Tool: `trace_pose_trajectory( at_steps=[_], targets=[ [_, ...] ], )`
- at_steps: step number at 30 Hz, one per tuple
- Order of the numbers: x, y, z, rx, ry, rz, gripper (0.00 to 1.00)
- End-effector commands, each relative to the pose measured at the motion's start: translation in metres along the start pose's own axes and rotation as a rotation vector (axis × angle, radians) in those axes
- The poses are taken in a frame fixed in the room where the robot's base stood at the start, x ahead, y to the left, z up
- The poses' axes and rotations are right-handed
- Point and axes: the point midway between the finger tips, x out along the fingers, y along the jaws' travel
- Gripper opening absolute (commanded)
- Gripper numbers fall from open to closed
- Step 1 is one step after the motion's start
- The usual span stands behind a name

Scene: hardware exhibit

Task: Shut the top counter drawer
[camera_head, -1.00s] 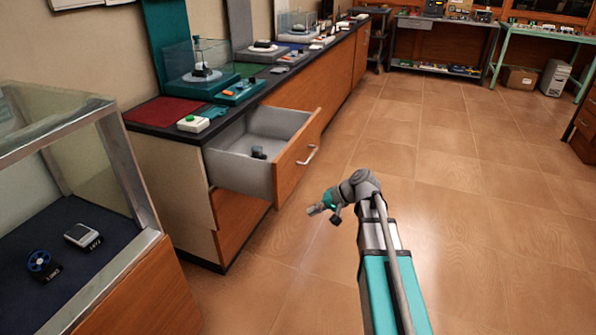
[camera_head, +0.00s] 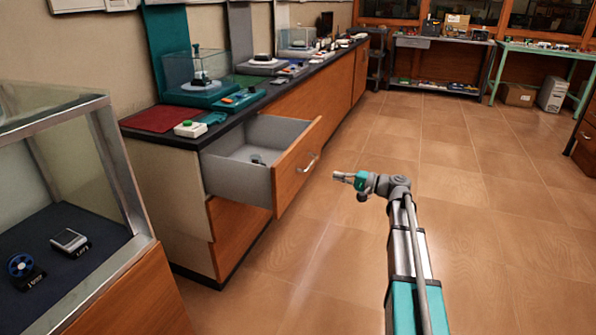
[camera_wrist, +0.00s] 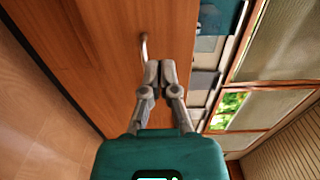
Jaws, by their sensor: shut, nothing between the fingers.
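The top counter drawer (camera_head: 236,184) stands pulled out from the counter, with grey inner walls and a small dark object (camera_head: 257,160) inside. Its wooden front (camera_head: 296,169) carries a metal handle (camera_head: 307,163). My gripper (camera_head: 336,176) is just right of the drawer front in the head view, shut and empty, pointing left towards it. In the wrist view my gripper's fingers (camera_wrist: 160,70) are together, close to the handle (camera_wrist: 144,47) in the picture. I cannot tell whether they touch the drawer front.
The long counter (camera_head: 225,116) bears display cases, a red mat (camera_head: 163,118) and small devices. A glass showcase (camera_head: 75,200) stands at the left. Open tiled floor (camera_head: 450,190) lies to the right. A green-legged table (camera_head: 545,55) stands at the back.

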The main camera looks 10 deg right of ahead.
Motion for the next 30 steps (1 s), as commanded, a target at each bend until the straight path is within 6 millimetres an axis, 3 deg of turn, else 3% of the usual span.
trace_pose_trajectory(
  at_steps=[8,14,30],
  targets=[
    [0.004,0.000,0.000,0.000,-0.002,0.001,0.00],
    [0.019,0.000,0.001,0.000,-0.005,0.002,0.00],
    [0.097,0.001,0.000,0.000,-0.004,0.002,0.00]
  ],
)
